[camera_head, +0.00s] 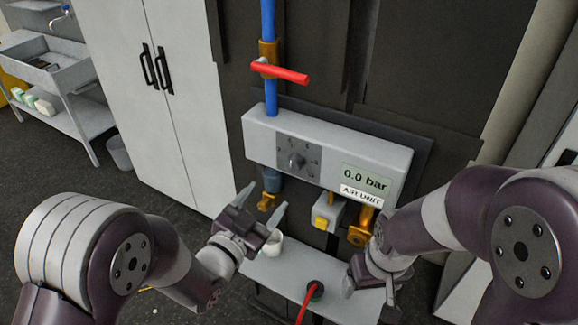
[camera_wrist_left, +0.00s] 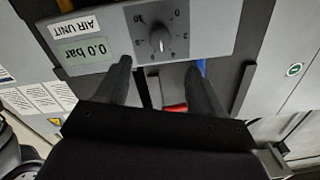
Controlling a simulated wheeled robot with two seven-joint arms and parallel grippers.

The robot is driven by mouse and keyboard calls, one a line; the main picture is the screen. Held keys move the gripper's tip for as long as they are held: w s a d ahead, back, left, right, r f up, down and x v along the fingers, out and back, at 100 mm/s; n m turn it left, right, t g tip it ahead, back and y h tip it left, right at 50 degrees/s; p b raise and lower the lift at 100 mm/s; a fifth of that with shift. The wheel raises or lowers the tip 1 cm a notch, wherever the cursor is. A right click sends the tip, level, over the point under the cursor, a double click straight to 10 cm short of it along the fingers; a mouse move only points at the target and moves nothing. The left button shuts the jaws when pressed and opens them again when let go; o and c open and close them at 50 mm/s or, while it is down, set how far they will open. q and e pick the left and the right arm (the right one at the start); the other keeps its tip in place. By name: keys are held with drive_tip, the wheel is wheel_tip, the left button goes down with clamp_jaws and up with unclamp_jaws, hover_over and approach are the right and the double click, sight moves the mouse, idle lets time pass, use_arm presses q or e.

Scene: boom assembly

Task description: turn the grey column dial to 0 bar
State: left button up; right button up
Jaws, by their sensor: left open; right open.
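The grey dial (camera_head: 295,160) is on the front of the light grey air unit (camera_head: 325,148). It also shows in the left wrist view (camera_wrist_left: 159,41), ringed by numbers and appearing inverted. The exact mark it points at is too small to tell. The display (camera_head: 366,179) reads 0.0 bar, and reads the same in the left wrist view (camera_wrist_left: 88,49). My left gripper (camera_head: 265,200) is open and empty, below and in front of the dial, apart from it. My right gripper (camera_head: 370,284) is open, low at the right, partly hidden by its own wrist.
A red valve handle (camera_head: 281,71) sits on the blue vertical pipe (camera_head: 269,20) above the unit. Brass fittings (camera_head: 361,226) and a yellow button (camera_head: 321,223) hang below it.

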sight(291, 168)
use_arm(q)
drive_tip(key=p+x, duration=0.4)
drive_tip(key=x, duration=0.6)
drive_tip(key=shift+r, duration=0.1)
drive_tip(key=shift+w+d, duration=0.35)
drive_tip(key=shift+w, duration=0.15)
drive_tip(key=c, duration=1.1)
drive_tip(key=shift+o, duration=0.2)
